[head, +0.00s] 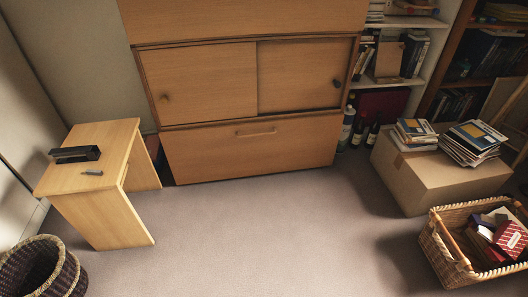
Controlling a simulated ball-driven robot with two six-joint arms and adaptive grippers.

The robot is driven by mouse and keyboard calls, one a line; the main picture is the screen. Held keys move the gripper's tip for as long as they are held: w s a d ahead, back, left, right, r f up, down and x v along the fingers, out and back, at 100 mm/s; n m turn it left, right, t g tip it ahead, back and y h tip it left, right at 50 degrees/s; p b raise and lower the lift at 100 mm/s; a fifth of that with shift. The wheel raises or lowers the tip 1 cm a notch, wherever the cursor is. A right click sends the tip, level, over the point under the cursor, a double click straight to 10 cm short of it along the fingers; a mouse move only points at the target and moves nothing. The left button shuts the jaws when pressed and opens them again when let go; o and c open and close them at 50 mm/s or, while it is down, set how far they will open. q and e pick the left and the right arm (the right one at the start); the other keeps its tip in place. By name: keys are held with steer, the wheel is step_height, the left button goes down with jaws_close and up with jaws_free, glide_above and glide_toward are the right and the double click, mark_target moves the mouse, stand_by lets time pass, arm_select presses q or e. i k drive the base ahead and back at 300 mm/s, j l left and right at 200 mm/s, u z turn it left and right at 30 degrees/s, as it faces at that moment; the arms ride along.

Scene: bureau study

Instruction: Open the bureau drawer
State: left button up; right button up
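The wooden bureau (245,20) stands against the far wall, at the middle of the head view. Its wide bottom drawer (250,155) looks shut, its front level with the frame. Neither of my grippers shows in the view.
A small wooden side table (85,195) with a black stapler-like object (75,154) stands left. A dark wicker basket (45,270) is at bottom left. A cardboard box (430,180) with books and a filled wicker basket (445,258) stand right. Carpet (260,230) before the bureau is clear.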

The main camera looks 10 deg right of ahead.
mark_target(229, 151)
steer(key=i+j, duration=0.1)
steer(key=i, duration=0.35)
steer(key=i+j, duration=0.15)
steer(key=i, duration=0.35)
steer(key=i+j, duration=0.1)
steer(key=i, duration=0.35)
steer(key=z, duration=0.05)
